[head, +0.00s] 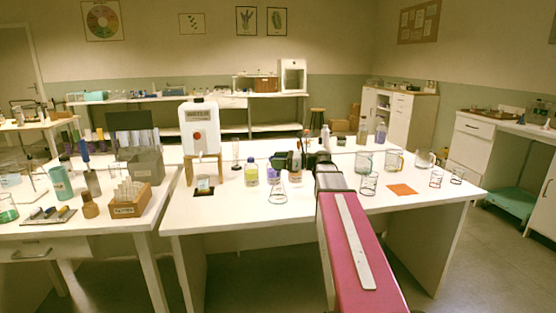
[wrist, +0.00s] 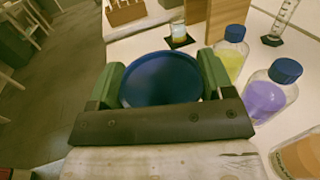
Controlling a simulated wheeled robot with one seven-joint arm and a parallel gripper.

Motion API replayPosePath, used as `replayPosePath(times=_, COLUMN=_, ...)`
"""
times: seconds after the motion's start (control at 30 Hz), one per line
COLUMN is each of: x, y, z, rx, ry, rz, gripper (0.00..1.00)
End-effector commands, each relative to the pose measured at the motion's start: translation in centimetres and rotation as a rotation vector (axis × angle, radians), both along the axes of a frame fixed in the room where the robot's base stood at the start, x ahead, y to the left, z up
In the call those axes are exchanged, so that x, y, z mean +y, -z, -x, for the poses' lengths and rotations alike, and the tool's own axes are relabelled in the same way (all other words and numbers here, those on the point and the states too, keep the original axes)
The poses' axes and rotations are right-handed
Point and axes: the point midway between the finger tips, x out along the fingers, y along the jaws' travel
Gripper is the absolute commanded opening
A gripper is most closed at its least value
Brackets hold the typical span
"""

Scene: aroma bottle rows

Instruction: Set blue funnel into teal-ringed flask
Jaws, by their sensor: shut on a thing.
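The blue funnel (wrist: 160,80) shows in the wrist view as a wide dark-blue bowl seen from above. It sits between the two green fingers of my gripper (wrist: 161,78), which is shut on it. The funnel's lower part is hidden. In the head view my gripper (head: 283,160) is over the middle of the white table, and the funnel is hard to make out there. No flask shows clearly in the wrist view.
A yellow bottle (wrist: 229,58) and a purple bottle (wrist: 268,95), both blue-capped, stand close to the right of my gripper. An orange-brown bottle (wrist: 298,155) is at the lower right. Several glass beakers and an orange mat (head: 401,189) lie right of my arm.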

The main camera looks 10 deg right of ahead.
Motion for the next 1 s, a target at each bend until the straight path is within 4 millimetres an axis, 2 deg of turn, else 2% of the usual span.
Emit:
replayPosePath(times=0.1, x=0.0, y=0.3, z=0.0, rx=0.001, ry=0.000, rz=0.000, gripper=0.52)
replayPosePath(times=0.13, x=0.0, y=0.3, z=0.0, rx=0.000, ry=0.000, rz=0.000, gripper=0.77)
replayPosePath(times=0.2, x=0.0, y=0.3, z=0.0, rx=0.000, ry=0.000, rz=0.000, gripper=1.00)
replayPosePath(times=0.57, x=-0.7, y=0.3, z=0.2, rx=0.000, ry=0.001, rz=0.000, gripper=1.00)
replayPosePath(times=1.0, x=-7.6, y=0.3, z=2.4, rx=0.000, ry=0.002, rz=0.000, gripper=1.00)
